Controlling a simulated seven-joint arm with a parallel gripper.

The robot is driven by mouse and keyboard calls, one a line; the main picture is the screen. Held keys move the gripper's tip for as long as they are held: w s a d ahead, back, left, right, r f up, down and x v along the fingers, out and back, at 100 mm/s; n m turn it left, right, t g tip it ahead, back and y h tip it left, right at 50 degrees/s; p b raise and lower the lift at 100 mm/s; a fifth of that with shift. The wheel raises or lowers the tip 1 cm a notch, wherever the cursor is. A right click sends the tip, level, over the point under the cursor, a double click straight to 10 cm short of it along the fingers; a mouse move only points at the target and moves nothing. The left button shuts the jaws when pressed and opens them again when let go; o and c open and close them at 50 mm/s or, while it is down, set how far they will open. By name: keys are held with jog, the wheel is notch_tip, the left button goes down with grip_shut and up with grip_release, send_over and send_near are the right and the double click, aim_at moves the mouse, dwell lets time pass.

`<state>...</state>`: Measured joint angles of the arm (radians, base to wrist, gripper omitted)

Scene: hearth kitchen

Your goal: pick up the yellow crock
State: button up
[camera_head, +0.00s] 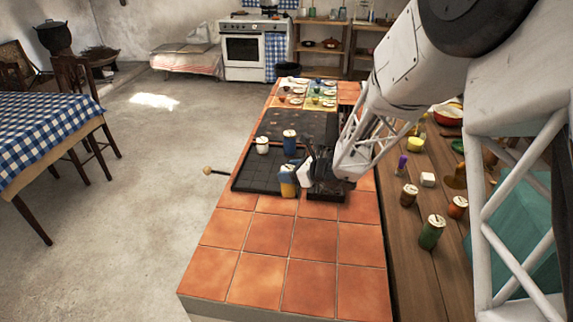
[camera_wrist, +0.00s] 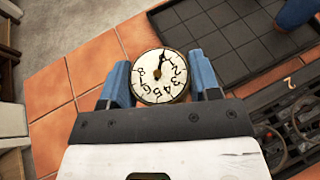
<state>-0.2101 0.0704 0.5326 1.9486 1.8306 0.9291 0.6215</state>
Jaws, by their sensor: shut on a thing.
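The yellow crock (camera_head: 288,190) is at the front right edge of the dark tray on the tiled counter, partly covered by my gripper in the head view. I cannot tell whether the crock's base touches the counter.
The dark tray (camera_head: 250,178) bears a white crock (camera_head: 262,146) and a blue crock (camera_head: 290,142) behind my gripper. A dark metal stand (camera_head: 327,190) is close on the right. Several crocks, including a green one (camera_head: 432,232), stand on the wooden bench. The front tiles are clear.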

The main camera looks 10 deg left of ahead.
jog(key=shift+s+d+r, duration=0.1)
jog(key=shift+s+d, duration=0.25)
jog(key=shift+s, duration=0.55)
jog(key=shift+s+d+r, duration=0.1)
jog(key=shift+s+d, duration=0.3)
jog(key=shift+s, duration=0.5)
jog(key=shift+s+d+r, duration=0.1)
jog(key=shift+s+d, duration=0.25)
jog(key=shift+s, duration=0.55)
